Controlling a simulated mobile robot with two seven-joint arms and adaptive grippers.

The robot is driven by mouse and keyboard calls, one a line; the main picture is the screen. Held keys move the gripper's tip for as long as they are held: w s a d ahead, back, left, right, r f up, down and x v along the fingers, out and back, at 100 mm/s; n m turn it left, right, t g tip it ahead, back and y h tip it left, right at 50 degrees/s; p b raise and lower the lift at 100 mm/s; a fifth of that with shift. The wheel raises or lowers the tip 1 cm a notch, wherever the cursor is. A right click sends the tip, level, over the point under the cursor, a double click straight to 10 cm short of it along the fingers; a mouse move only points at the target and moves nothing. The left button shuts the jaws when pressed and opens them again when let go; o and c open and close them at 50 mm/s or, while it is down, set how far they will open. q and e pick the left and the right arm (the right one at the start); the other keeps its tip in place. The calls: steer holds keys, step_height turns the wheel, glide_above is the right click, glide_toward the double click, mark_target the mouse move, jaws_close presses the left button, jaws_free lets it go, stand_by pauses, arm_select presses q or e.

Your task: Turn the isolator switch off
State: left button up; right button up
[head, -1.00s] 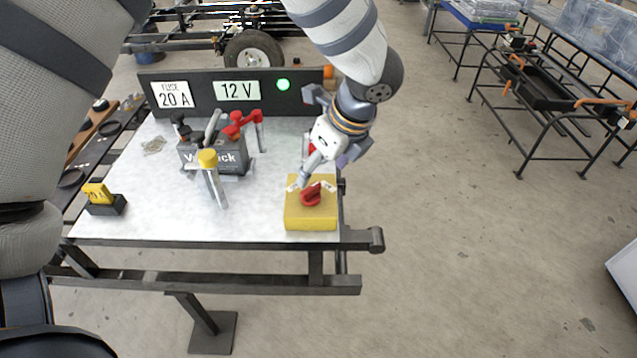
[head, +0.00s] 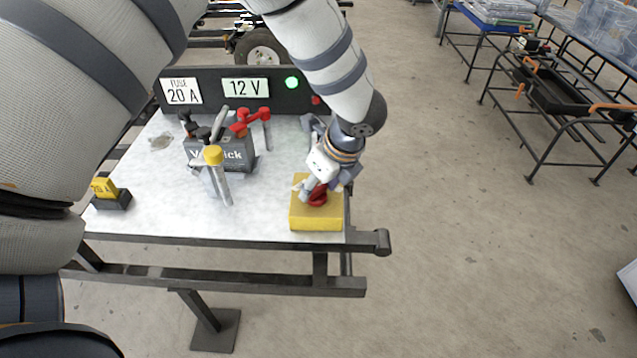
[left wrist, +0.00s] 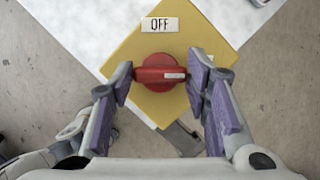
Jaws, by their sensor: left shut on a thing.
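The isolator switch is a yellow box (head: 318,222) with a red knob (head: 318,197), at the front right of the workbench. In the left wrist view, the knob (left wrist: 157,72) has a white mark at its right end, toward a label mostly hidden by a finger. The OFF label (left wrist: 160,25) sits above the knob, away from the mark. My left gripper (left wrist: 161,76) is shut on the knob, one finger at each end of its handle. In the head view my left gripper (head: 314,188) partly covers the knob. My right gripper is not in view.
A dark battery (head: 222,154) with red and black clamps stands left of the switch, near a yellow-capped post (head: 214,157). A back panel (head: 211,93) carries a 12 V sign and a lit green lamp (head: 292,83). A yellow fuse (head: 104,188) sits at the left edge.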

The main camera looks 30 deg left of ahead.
arm_select(q)
steer(key=shift+n, duration=0.3)
steer(key=n+g, duration=0.1)
steer(key=n, duration=0.1)
steer(key=shift+w+n, duration=0.15)
steer(key=shift+n, duration=0.25)
steer(key=n+g, duration=0.2)
steer(key=n, duration=0.2)
steer(key=shift+f+n+b, duration=0.15)
steer(key=shift+n+b, duration=0.15)
steer(key=shift+b, duration=0.05)
steer(key=n+g, duration=0.1)
steer(key=n, duration=0.1)
steer(key=n+h+b, duration=0.1)
steer(key=n, duration=0.2)
steer(key=shift+w+g+h, duration=0.15)
steer(key=shift+g+h, duration=0.15)
steer(key=shift+g, duration=0.1)
steer(key=shift+a+n+g+h+b, duration=0.15)
steer(key=shift+n+h, duration=0.25)
steer(key=shift+n, duration=0.8)
steer(key=shift+n+g+h+b, duration=0.15)
steer(key=shift+n+h, duration=0.25)
steer(key=shift+n, duration=0.8)
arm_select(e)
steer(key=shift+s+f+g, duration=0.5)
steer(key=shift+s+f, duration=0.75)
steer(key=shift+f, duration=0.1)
